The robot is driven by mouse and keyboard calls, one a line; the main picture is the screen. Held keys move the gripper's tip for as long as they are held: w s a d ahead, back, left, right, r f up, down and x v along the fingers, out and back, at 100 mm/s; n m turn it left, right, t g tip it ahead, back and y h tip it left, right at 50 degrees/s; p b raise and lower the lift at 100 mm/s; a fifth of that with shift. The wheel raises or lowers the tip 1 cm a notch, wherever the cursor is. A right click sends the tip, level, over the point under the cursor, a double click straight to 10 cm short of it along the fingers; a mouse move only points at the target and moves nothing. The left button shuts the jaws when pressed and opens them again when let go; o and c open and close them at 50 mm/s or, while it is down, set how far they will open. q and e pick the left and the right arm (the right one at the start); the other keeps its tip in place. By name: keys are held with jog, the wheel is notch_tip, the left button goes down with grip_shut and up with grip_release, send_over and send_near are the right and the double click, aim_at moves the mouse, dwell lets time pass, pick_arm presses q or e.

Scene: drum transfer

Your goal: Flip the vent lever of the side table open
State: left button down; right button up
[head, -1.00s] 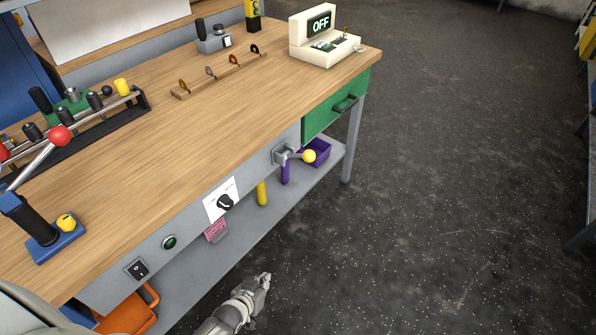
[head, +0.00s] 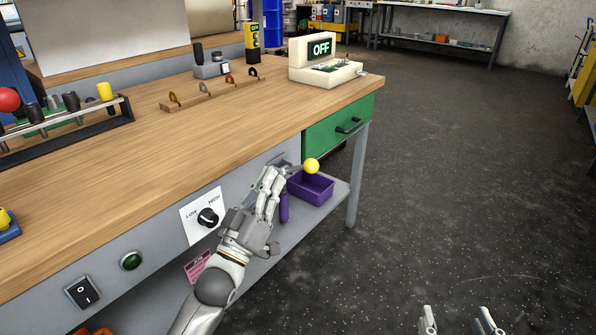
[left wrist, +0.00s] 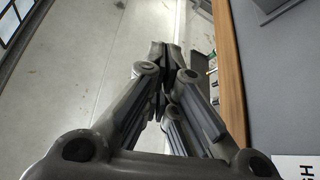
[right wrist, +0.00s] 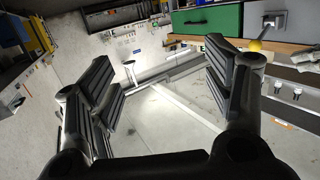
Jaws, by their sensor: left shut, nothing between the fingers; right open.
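The vent lever has a yellow ball knob (head: 311,166) and sits on the grey front panel of the side table, left of the green drawer. In the head view its knob points right, and its bracket is mostly hidden behind my left gripper. The right wrist view shows the knob (right wrist: 254,45) and the grey bracket (right wrist: 273,22). My left gripper (head: 272,176) is shut and empty, just left of the knob; I cannot tell if it touches the lever. It also shows shut in the left wrist view (left wrist: 165,62). My right gripper (head: 459,320) is open and empty, low over the floor.
The table's wooden edge (head: 233,158) runs above my left gripper. A LOW/HIGH dial (head: 207,217), green button (head: 131,261) and rocker switch (head: 83,292) share the panel. A purple bin (head: 312,190) sits on the lower shelf. The floor (head: 450,190) to the right is clear.

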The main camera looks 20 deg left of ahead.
pick_arm(q)
jog(key=shift+r, duration=0.1)
pick_arm(e)
jog(key=shift+r, duration=0.1)
pick_arm(q)
notch_tip(320, 180, up, 4)
jog(key=r+b, duration=0.1)
jog(key=b, duration=0.1)
send_over(299, 167)
jog(key=s, duration=0.4)
jog(key=shift+w+d+f+b, duration=0.1)
jog(key=shift+d+f+b, duration=0.1)
jog(key=shift+f, duration=0.5)
jog(key=shift+w+d+f+b, duration=0.1)
jog(key=shift+d+f+b, duration=0.1)
jog(key=shift+f, duration=0.45)
jog(key=shift+d+f+b, duration=0.1)
jog(key=shift+f+b, duration=0.1)
jog(key=shift+f, duration=0.5)
pick_arm(e)
jog(key=s+a+r+t+y, duration=0.1)
jog(key=s+r+t+y, duration=0.1)
jog(key=r+t, duration=0.6)
jog(key=shift+s+r+t+y, duration=0.35)
jog(key=shift+s+r, duration=0.3)
jog(key=shift+r, duration=2.15)
pick_arm(q)
jog(key=shift+d+f+m, duration=0.1)
jog(key=shift+f+m, duration=0.05)
jog(key=shift+m, duration=0.15)
